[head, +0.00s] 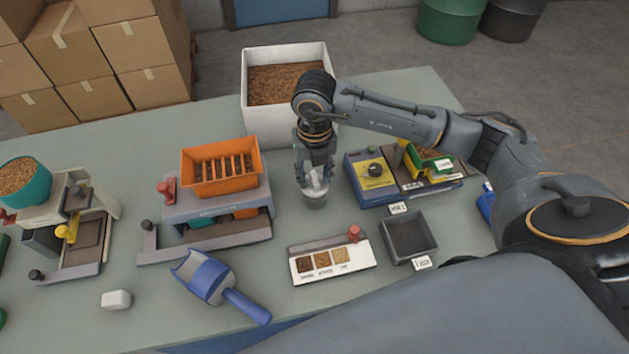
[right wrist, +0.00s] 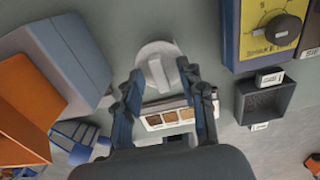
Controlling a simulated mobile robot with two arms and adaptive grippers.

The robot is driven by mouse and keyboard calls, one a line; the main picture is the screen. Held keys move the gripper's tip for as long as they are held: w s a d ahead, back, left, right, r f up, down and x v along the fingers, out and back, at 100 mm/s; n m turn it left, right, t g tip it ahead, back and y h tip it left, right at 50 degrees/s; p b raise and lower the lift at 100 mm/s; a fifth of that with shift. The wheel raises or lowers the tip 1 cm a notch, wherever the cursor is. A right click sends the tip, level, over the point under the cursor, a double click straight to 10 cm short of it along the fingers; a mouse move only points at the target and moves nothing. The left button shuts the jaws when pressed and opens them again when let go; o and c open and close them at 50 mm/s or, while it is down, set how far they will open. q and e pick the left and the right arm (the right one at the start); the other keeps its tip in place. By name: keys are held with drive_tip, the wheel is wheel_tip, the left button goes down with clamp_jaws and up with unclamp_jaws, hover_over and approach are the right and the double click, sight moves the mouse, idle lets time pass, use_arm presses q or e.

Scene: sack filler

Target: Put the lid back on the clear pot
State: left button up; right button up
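A small clear-grey pot (head: 315,198) stands on the bench near the middle in the head view. A pale lid (head: 317,181) with a raised bar handle is at the pot's top, partly hidden by my right gripper. The lid (right wrist: 156,62) shows as a pale disc in the right wrist view. My right gripper (head: 315,177) points down over it. In the right wrist view its fingers (right wrist: 160,72) are spread on either side of the handle, with gaps visible. I cannot tell whether the lid is fully seated. My left gripper is not in view.
An orange hopper (head: 220,168) stands left of the pot and a yellow-dial unit (head: 373,176) right of it. A sample card (head: 330,262), a dark tray (head: 409,238) and a blue scoop (head: 208,278) lie in front. A white bin (head: 262,120) stands behind.

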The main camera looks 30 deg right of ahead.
sight(314, 179)
clamp_jaws()
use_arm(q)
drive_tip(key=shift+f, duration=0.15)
use_arm(e)
drive_tip(key=shift+r, duration=0.15)
drive_tip(key=shift+r+b, duration=0.25)
drive_tip(key=shift+b, duration=0.15)
wheel_tip(314, 179, up, 3)
drive_tip(key=shift+s+a+f+b, duration=0.1)
drive_tip(key=shift+s+f+b, duration=0.1)
drive_tip(key=shift+b, duration=0.55)
use_arm(q)
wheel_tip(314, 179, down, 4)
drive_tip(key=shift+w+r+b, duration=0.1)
drive_tip(key=shift+b, duration=0.9)
use_arm(e)
drive_tip(key=s+a+r, duration=0.4)
drive_tip(key=s+r, duration=0.5)
drive_tip(key=s, duration=0.4)
drive_tip(key=shift+a+r, duration=0.2)
drive_tip(key=shift+r, duration=0.15)
